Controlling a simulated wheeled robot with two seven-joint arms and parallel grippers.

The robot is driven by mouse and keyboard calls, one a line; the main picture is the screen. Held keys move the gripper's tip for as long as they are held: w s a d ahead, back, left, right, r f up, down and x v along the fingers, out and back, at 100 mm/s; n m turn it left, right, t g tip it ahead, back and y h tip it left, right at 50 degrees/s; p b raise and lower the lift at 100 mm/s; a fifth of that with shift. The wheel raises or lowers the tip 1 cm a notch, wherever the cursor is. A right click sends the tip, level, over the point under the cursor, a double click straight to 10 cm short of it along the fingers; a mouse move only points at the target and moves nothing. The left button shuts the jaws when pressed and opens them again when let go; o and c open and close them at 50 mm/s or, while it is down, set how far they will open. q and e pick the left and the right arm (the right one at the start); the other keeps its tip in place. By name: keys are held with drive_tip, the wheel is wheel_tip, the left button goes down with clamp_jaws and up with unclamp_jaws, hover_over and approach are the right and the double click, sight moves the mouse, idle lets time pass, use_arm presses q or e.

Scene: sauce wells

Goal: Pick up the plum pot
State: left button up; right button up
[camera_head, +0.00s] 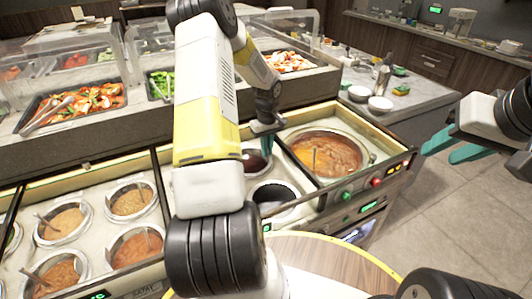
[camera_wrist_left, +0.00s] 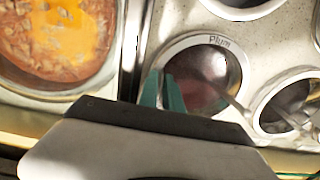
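The plum pot (camera_wrist_left: 208,68) is a round metal-rimmed pot of dark red sauce, labelled "Plum" on its rim, in the left wrist view. It sits in its well in the counter. In the head view a dark red pot (camera_head: 256,164) shows beneath my left gripper (camera_head: 262,134), partly hidden by it. In the left wrist view the teal fingers of my left gripper (camera_wrist_left: 162,90) are close together at the pot's left rim. I cannot tell whether they grip it. My right gripper (camera_head: 455,146) is open and empty, off to the right, away from the counter.
A large pot of orange-brown stew (camera_head: 326,153) stands right of the plum pot. A dark pot (camera_head: 274,194) is just in front. Several sauce pots with spoons, such as this one (camera_head: 137,246), fill the left wells. A spoon (camera_wrist_left: 238,104) leans by the plum pot.

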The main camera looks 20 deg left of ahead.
use_arm(q)
clamp_jaws()
drive_tip(key=shift+w+r, duration=0.1)
drive_tip(key=shift+r, duration=0.05)
idle(1.5)
drive_tip(key=shift+r, duration=0.15)
wheel_tip(320, 180, up, 18)
drive_tip(key=shift+f, duration=0.25)
idle(0.4)
drive_tip(key=shift+r, duration=0.1)
drive_tip(key=shift+r, duration=1)
